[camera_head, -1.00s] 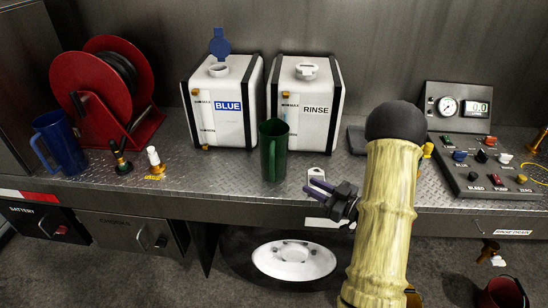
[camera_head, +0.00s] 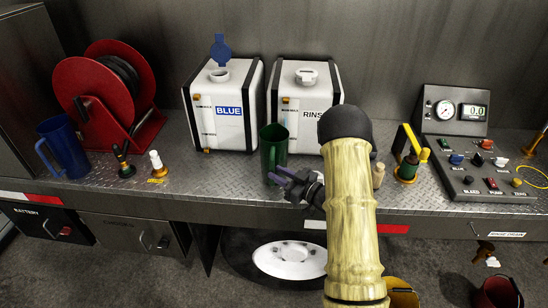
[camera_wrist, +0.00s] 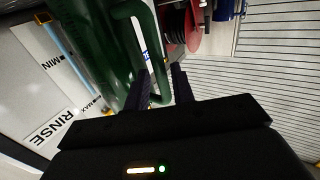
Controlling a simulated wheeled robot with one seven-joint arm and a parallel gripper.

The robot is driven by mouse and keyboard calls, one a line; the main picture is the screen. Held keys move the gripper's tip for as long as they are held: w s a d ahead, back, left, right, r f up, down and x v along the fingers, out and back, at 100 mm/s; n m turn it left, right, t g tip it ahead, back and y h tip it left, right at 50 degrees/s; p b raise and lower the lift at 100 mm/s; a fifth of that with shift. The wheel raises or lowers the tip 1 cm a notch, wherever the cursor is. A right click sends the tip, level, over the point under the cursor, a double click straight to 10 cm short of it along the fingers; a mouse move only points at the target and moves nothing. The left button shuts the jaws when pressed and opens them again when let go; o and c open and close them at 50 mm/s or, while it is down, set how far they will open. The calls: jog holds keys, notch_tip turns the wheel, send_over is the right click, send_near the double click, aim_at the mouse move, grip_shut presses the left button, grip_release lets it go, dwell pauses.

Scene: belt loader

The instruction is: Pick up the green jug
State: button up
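The green jug (camera_head: 273,149) stands upright on the metal counter, in front of the gap between the two white tanks. My gripper (camera_head: 284,179) is at the jug's lower right in the head view, with its fingers apart. In the wrist view the jug (camera_wrist: 97,45) fills the upper left, and its handle (camera_wrist: 152,48) runs down towards the space between my open fingertips (camera_wrist: 161,82). The handle is not visibly clamped, and I cannot tell whether a finger touches it. In the head view the handle is not clearly visible.
The BLUE tank (camera_head: 225,108) and RINSE tank (camera_head: 309,95) stand close behind the jug. A blue jug (camera_head: 62,146) and red hose reel (camera_head: 95,85) are at left. A yellow-handled valve (camera_head: 408,160) and control panel (camera_head: 485,170) are at right.

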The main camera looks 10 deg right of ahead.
jog(key=shift+s+d, duration=0.1)
jog(key=p+x, duration=0.2)
jog(key=x, duration=0.3)
jog(key=shift+f, duration=0.15)
dwell(0.5)
grip_shut()
